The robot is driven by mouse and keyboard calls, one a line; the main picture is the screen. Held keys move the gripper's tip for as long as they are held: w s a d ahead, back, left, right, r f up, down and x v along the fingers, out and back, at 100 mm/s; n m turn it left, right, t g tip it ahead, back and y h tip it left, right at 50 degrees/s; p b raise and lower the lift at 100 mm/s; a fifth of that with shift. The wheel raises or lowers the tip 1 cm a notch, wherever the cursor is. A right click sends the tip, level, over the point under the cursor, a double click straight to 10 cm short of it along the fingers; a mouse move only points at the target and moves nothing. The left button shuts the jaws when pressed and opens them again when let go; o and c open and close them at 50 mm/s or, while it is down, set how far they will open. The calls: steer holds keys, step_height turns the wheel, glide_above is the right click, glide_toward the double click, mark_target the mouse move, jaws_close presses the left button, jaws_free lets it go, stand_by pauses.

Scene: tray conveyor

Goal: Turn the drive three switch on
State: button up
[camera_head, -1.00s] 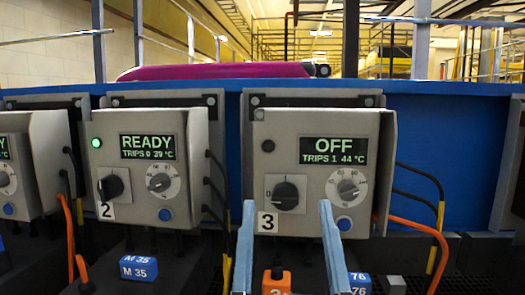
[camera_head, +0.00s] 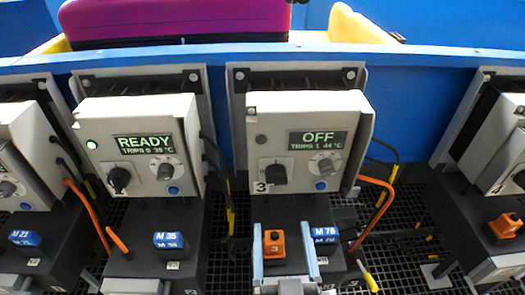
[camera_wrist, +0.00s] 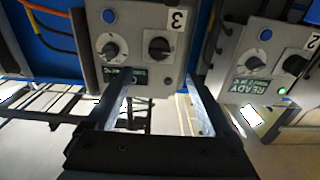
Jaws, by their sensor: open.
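The drive three box (camera_head: 300,105) is light grey with a "3" label. Its display (camera_head: 317,140) reads OFF, TRIPS 1, 44 °C, and the lamp (camera_head: 261,139) at its upper left is dark. The black rotary switch (camera_head: 275,174) is at the lower left of its face. My gripper (camera_head: 281,238) is open and empty, in front of and below the box in the head view. In the wrist view the box is upside down, and the black switch (camera_wrist: 158,48) lies beyond my open fingers (camera_wrist: 157,78), between their lines and apart from them.
The drive two box (camera_head: 140,107) on the left shows READY with a green lamp. A grey dial (camera_head: 326,168) and a blue button (camera_head: 321,185) sit beside the switch. An orange block (camera_head: 274,243) marked 3 is below, near my fingers. Orange cables (camera_head: 375,205) run at the right.

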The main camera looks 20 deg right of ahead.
mark_target(277, 185)
steer(key=b+x, duration=0.1)
steer(key=x, duration=1.1)
steer(key=shift+w+d+f, duration=0.15)
steer(key=shift+w, duration=0.15)
steer(key=shift+c, duration=0.3)
jaws_close()
